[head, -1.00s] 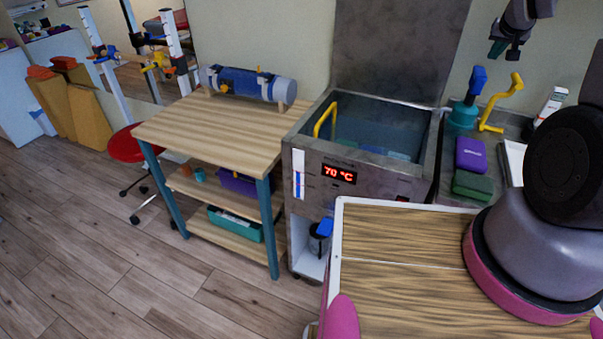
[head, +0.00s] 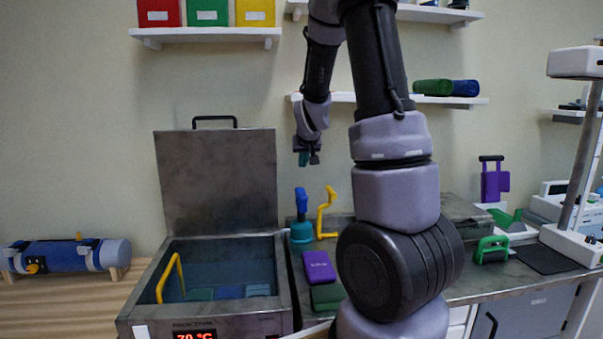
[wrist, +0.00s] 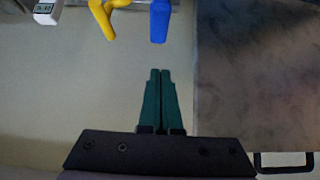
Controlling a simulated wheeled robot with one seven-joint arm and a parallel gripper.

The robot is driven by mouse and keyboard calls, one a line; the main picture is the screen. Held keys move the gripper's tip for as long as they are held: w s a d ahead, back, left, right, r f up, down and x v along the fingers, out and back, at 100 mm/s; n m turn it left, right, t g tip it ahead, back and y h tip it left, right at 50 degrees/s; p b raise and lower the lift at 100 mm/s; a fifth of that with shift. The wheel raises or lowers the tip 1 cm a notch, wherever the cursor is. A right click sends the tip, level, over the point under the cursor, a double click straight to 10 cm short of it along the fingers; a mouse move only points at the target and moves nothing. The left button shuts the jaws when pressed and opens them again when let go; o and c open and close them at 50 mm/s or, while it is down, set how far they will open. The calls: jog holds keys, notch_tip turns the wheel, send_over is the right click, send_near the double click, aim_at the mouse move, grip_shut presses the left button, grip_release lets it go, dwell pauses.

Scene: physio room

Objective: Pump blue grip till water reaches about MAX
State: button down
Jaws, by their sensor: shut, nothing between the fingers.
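The blue grip (head: 301,198) stands upright on a teal pump body (head: 301,232) on the counter, right of the open steel water tank (head: 286,290). In the wrist view the blue grip (wrist: 160,20) shows at the top, beyond the fingertips. My gripper (head: 308,158) hangs above the grip, apart from it. Its teal fingers (wrist: 161,72) are pressed together and empty. Water is visible low inside the tank.
A yellow crank-shaped handle (head: 327,212) stands close right of the pump. A purple pack (head: 319,267) and a green pack (head: 327,296) lie in front. The tank's raised lid (head: 218,180) stands at the left. My arm hides part of the counter.

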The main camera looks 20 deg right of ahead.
send_over(301, 200)
jog(key=w+d, duration=0.2)
jog(key=w, duration=0.2)
jog(key=f, duration=0.7)
jog(key=shift+s+a, duration=0.1)
jog(key=shift+a, duration=0.15)
notch_tip(301, 200, down, 2)
jog(key=shift+s+a+f, duration=0.1)
jog(key=shift+s+f, duration=0.05)
jog(key=shift+f, duration=0.6)
jog(key=shift+f, duration=2.8)
jog(key=shift+s, duration=0.1)
